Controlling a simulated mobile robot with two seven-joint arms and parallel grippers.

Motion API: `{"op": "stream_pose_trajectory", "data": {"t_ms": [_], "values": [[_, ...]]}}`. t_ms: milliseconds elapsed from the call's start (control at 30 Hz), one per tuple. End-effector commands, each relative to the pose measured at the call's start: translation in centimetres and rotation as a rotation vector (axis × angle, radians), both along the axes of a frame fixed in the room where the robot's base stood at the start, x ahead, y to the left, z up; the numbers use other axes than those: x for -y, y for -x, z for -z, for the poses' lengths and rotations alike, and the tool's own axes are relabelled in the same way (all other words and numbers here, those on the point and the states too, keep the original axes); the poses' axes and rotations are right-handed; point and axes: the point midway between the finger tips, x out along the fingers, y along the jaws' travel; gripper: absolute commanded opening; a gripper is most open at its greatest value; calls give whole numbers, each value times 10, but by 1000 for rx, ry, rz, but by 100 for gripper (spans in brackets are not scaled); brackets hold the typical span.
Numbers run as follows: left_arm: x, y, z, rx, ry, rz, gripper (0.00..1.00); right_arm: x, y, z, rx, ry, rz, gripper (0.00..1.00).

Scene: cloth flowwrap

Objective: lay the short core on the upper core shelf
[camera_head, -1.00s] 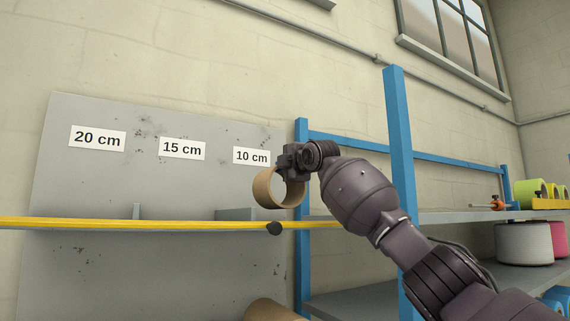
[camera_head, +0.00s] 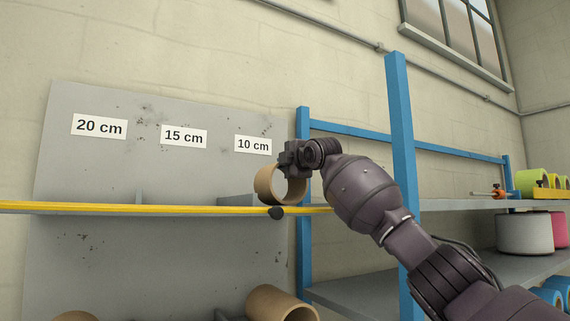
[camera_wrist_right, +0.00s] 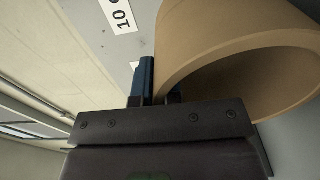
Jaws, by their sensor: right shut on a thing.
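The short core (camera_head: 267,187) is a brown cardboard ring. My right gripper (camera_head: 288,173) is shut on its wall and holds it at the right end of the upper core shelf (camera_head: 130,208), below the 10 cm label (camera_head: 253,145). The core's lower edge shows at about the height of the shelf's yellow front edge; I cannot tell whether it touches. In the right wrist view the core (camera_wrist_right: 215,35) fills the upper right, with its wall at the jaws (camera_wrist_right: 160,100). My left gripper is not in view.
The 20 cm (camera_head: 99,126) and 15 cm (camera_head: 184,136) labels are on the grey back panel. Low dividers stand on the shelf. A larger core (camera_head: 280,304) lies below. A blue rack post (camera_head: 402,150) stands by my right arm, with spools (camera_head: 524,234) at right.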

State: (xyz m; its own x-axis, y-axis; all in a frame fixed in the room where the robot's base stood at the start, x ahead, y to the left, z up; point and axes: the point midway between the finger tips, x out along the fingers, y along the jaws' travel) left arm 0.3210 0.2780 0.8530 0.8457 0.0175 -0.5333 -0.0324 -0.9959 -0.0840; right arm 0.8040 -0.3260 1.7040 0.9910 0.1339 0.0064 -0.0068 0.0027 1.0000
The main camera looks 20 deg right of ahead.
Motion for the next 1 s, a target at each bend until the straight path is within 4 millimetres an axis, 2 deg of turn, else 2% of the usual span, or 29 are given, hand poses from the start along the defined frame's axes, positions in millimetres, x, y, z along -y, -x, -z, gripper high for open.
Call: {"op": "stream_pose_trajectory", "data": {"t_ms": [500, 533, 700, 1000], "values": [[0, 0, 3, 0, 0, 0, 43, 0, 0, 10, 1, -1, 0, 0], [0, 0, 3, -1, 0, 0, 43, 0, 0, 10, 2, -1, 0, 11], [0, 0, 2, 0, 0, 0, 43, 0, 0, 10, 1, -1, 0, 36], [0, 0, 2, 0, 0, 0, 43, 0, 0, 11, -1, 0, 0, 36]]}}
